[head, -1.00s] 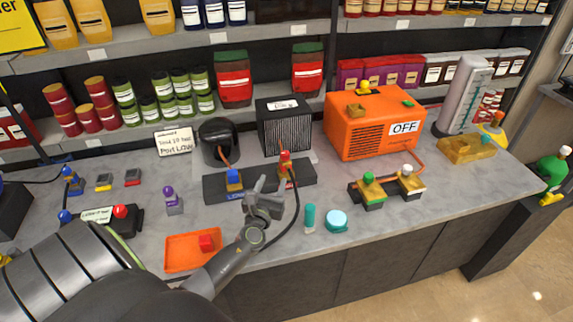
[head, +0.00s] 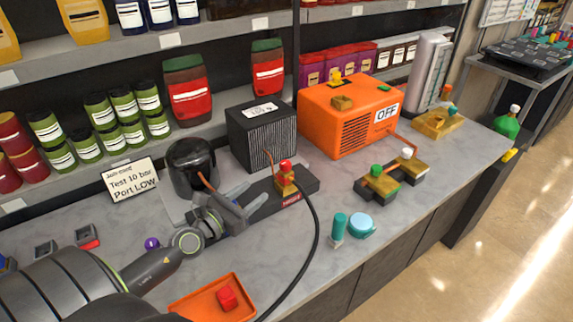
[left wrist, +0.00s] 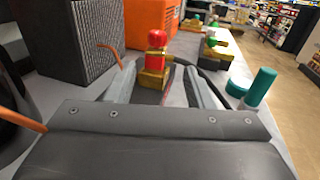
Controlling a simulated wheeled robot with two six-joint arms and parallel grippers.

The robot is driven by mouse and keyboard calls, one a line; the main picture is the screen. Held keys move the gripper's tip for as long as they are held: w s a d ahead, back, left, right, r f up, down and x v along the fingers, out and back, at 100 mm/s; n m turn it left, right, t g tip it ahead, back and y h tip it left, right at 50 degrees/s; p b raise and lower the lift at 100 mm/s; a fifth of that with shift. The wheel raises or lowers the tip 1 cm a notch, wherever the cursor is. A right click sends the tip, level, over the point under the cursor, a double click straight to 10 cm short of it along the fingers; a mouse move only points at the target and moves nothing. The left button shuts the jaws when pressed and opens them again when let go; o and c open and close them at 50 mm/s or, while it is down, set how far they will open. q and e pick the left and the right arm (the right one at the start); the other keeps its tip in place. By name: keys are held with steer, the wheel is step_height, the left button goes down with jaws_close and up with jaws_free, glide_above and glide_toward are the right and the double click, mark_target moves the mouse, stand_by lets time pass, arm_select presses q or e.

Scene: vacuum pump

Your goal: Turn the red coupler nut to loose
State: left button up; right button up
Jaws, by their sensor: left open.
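The red coupler nut (head: 286,166) sits on top of a brass fitting (head: 285,187) on a dark block with a red label. A black hose runs from the fitting toward the front of the counter. My left gripper (head: 258,196) is open and lies low over the block, its fingers pointing at the fitting from the left. In the left wrist view the nut (left wrist: 157,38) stands upright ahead, between the lines of the two open fingers (left wrist: 157,85), apparently just beyond their tips. The gripper hides the left part of the block. My right gripper is not in view.
A black finned box (head: 261,137) and a black domed unit (head: 191,166) stand behind. An orange machine marked OFF (head: 345,118) is at the back right. A teal cylinder (head: 339,228) and round teal piece (head: 362,225) stand right of the hose. An orange tray (head: 215,300) lies in front.

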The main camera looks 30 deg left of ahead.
mark_target(282, 169)
arm_select(q)
steer(key=w, duration=0.8)
steer(key=shift+d+p, duration=0.2)
steer(key=shift+p, duration=0.2)
steer(key=w, duration=0.5)
steer(key=shift+w+d+f, duration=0.1)
steer(key=shift+w+d, duration=0.05)
steer(key=shift+d, duration=0.1)
steer(key=shift+w+d, duration=0.1)
steer(key=shift+w, duration=0.5)
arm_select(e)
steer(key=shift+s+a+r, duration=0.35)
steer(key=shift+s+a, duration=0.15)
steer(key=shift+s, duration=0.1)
arm_select(q)
steer(key=shift+c, duration=0.3)
